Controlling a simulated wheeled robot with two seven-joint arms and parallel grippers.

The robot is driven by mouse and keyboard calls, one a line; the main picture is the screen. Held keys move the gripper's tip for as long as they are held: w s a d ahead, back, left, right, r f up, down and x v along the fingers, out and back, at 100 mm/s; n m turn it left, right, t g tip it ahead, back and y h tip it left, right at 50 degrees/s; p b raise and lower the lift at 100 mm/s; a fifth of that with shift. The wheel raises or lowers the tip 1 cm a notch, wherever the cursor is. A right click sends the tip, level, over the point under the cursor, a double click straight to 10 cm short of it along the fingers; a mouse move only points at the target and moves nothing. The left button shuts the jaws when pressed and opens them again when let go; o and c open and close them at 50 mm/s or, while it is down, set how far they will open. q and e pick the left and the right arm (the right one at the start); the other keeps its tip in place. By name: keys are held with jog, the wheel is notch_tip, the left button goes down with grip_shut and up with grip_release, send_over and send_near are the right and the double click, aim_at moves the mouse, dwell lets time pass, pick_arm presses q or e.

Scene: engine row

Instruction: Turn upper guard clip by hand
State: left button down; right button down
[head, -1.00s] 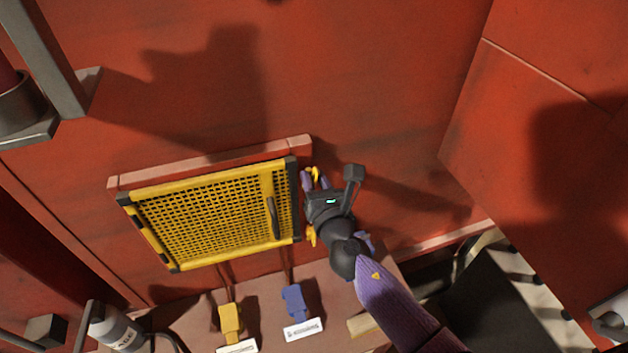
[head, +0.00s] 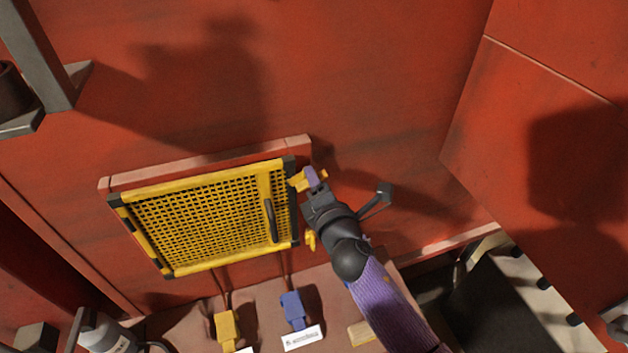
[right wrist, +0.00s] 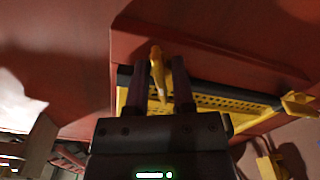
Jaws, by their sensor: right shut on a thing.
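The upper guard clip (head: 301,181) is a small yellow piece at the upper right corner of the yellow mesh guard (head: 200,215). My right gripper (head: 313,180) is shut on it. In the right wrist view the clip (right wrist: 157,72) stands between the two dark fingers of the gripper (right wrist: 162,85). In the head view the clip points sideways, with one end at the guard's dark corner. A second yellow clip (head: 310,241) sits lower on the guard's right side, below my gripper; it also shows in the right wrist view (right wrist: 299,104). My left gripper is not in view.
The guard has a dark handle (head: 271,220) near its right edge. A grey bracket (head: 48,60) juts out at upper left. The red wall right of my arm is clear.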

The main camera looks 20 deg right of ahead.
jog(key=shift+s+f+m, duration=0.1)
jog(key=shift+f+m, duration=0.1)
jog(key=shift+m, duration=0.95)
jog(key=shift+f+m, duration=0.15)
jog(key=shift+m, duration=1)
jog(key=c, duration=0.7)
grip_release()
jog(key=shift+s, duration=0.1)
jog(key=shift+c, duration=0.2)
jog(key=s+b, duration=0.1)
jog(key=s, duration=0.9)
jog(key=shift+d+r, duration=0.15)
jog(key=shift+d, duration=0.1)
jog(key=shift+s, duration=0.1)
